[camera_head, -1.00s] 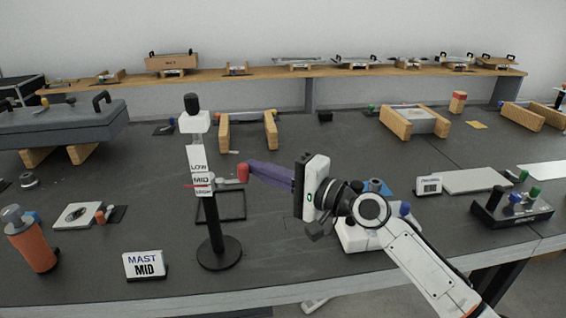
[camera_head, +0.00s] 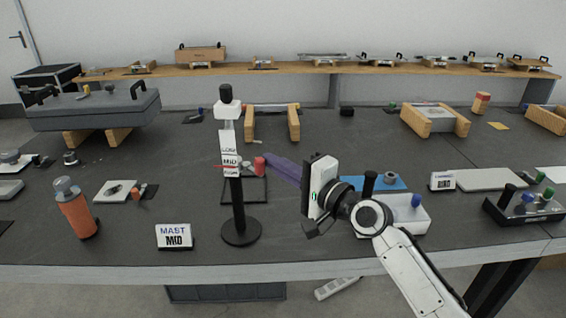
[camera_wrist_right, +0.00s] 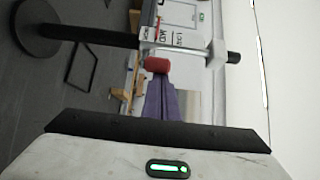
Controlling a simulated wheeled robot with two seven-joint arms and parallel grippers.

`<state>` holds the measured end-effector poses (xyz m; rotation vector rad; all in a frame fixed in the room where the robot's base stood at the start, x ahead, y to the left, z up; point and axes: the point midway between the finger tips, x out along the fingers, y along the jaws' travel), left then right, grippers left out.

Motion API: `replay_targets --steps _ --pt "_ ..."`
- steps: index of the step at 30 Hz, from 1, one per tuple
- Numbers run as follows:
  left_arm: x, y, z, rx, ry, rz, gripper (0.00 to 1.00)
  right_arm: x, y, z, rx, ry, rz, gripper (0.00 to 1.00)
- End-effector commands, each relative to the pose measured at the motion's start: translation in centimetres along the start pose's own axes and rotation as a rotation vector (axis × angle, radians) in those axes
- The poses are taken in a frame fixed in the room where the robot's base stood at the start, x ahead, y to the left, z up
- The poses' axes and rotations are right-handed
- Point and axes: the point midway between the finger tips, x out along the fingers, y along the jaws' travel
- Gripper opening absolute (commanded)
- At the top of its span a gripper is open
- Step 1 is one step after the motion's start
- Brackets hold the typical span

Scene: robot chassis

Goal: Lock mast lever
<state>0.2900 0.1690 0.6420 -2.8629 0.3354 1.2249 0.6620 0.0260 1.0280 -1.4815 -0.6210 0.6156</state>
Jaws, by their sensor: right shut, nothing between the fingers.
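The mast (camera_head: 238,205) stands upright on a round black base, with a white labelled scale reading LOW, MID and a third label below. A thin red pointer lies near the MID label. The lever's red knob (camera_head: 259,164) sticks out to the right of the mast. It also shows in the right wrist view (camera_wrist_right: 157,65). My right gripper (camera_head: 270,161) has purple fingers, shut and empty, with their tips at the knob. I cannot tell whether they touch it. A sign (camera_head: 174,237) reading MAST MID stands at the front left. My left gripper is out of view.
An orange cylinder (camera_head: 77,215) stands left of the sign. A white box with a blue knob (camera_head: 415,201) sits behind my right forearm. Wooden blocks (camera_head: 252,125) stand behind the mast. The dark table is clear between sign and mast base.

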Motion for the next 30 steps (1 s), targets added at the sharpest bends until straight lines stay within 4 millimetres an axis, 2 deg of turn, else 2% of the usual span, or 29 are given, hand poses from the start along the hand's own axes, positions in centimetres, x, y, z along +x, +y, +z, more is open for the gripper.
replay_targets --steps 8,14,15,19,24,30 --pt "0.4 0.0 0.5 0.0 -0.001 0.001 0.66 -0.5 0.2 -0.8 -0.003 0.003 0.001 0.0" --pt "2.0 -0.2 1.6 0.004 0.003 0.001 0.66 -2.5 0.4 -3.5 -0.006 0.002 -0.002 0.0" --pt "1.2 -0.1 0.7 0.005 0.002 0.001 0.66 -3.0 -0.2 -2.3 -0.003 -0.003 0.0 0.0" --pt "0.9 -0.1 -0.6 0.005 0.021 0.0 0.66 -5.0 -0.2 -0.2 -0.001 -0.003 -0.001 0.0" --pt "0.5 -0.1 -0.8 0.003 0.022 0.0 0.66 -7.2 -0.2 2.1 0.0 -0.002 -0.001 0.0" --pt "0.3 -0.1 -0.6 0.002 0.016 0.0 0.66 -8.8 -0.1 3.7 -0.002 0.0 -0.001 0.0"
